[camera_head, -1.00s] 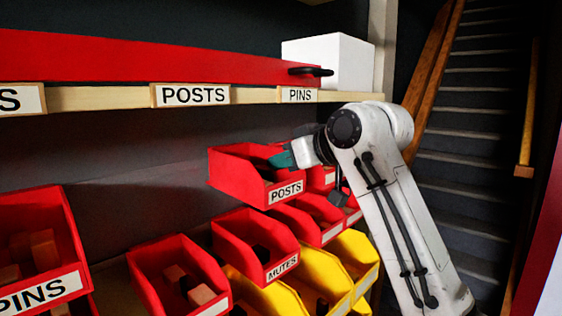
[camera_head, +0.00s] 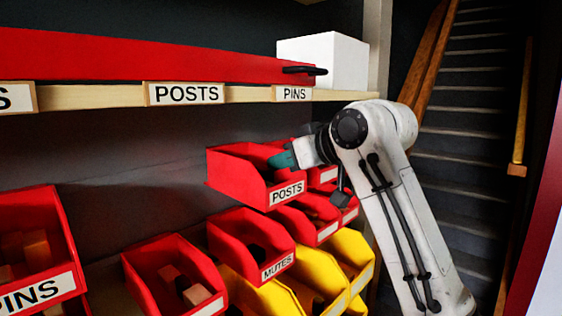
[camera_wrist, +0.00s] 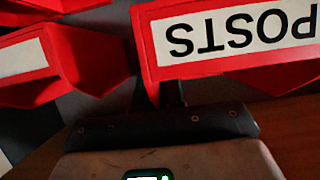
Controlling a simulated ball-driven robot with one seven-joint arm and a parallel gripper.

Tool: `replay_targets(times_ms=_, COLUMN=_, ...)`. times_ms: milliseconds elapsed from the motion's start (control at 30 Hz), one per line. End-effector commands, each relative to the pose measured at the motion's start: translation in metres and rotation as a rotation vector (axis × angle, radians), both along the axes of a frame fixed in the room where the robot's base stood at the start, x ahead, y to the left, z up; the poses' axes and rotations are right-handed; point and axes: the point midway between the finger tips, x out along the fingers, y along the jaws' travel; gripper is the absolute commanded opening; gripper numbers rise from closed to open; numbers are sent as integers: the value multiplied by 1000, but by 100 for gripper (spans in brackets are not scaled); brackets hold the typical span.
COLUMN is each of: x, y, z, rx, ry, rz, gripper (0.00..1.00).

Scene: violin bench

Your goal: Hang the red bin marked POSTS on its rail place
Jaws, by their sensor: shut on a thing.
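The red bin marked POSTS (camera_head: 232,178) is upright in the middle of the head view, above the other bins and in front of the dark wall. My gripper (camera_head: 284,160), with teal fingertips, is shut on its right side wall near the rim. In the wrist view the bin's front with the POSTS label (camera_wrist: 240,32) shows upside down, just beyond my gripper (camera_wrist: 172,95). The fingertips are mostly hidden there. A POSTS tag (camera_head: 184,93) is on the wooden shelf edge above, left of a PINS tag (camera_head: 294,94).
A red PINS bin (camera_head: 40,290) is at the far left. A red MUTES bin (camera_head: 228,248) and yellow bins (camera_head: 310,285) are below. More red bins are close behind my gripper. A white box (camera_head: 322,60) and a long red case (camera_head: 120,55) stand on the shelf. Stairs are at right.

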Motion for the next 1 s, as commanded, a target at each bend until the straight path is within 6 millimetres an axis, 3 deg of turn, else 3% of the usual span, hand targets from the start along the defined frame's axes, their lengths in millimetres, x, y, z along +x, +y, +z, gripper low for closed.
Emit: replay_targets(times_ms=1000, x=-6, y=-8, z=0, rx=1, ry=-1, rz=-1, gripper=0)
